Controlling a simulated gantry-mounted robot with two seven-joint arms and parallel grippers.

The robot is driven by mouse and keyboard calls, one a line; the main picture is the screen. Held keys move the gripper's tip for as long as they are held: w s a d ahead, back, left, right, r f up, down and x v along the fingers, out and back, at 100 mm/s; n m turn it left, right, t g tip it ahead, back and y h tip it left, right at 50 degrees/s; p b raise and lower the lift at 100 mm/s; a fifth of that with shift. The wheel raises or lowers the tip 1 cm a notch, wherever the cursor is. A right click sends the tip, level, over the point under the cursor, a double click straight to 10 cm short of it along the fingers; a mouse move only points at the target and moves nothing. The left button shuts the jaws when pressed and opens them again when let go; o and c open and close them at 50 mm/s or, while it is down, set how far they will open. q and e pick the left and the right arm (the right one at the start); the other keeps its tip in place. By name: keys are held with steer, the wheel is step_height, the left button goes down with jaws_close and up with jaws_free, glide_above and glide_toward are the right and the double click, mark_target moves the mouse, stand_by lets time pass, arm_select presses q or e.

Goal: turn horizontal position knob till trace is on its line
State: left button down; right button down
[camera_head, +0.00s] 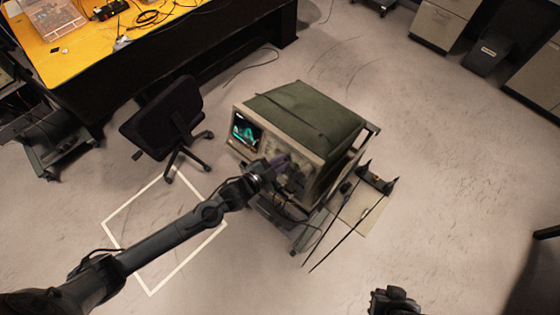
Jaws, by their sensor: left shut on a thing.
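An oscilloscope (310,118) with a green-grey top stands on a cart in the middle of the view. Its lit screen (246,131) shows a green-cyan trace at the left of the front panel. My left gripper (282,163) reaches in from the lower left and is shut at the front panel, right of the screen. The horizontal position knob is hidden behind the gripper, and the trace's place against its line is too small to tell. My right gripper (394,301) shows only in part at the bottom edge, away from the oscilloscope; its fingers are not clear.
A black office chair (166,118) stands left of the oscilloscope. A yellow-topped bench (80,52) with cables is at the upper left. A white outline (126,262) marks the floor beneath my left arm. Probes or rods hang at the cart's right side.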

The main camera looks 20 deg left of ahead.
stand_by(0.4)
arm_select(q)
steer(key=c, duration=1.1)
jaws_free()
arm_select(e)
steer(key=shift+a, duration=0.1)
arm_select(q)
steer(key=shift+s+r, duration=0.1)
steer(key=shift+r, duration=0.05)
arm_select(e)
steer(key=shift+r, duration=0.25)
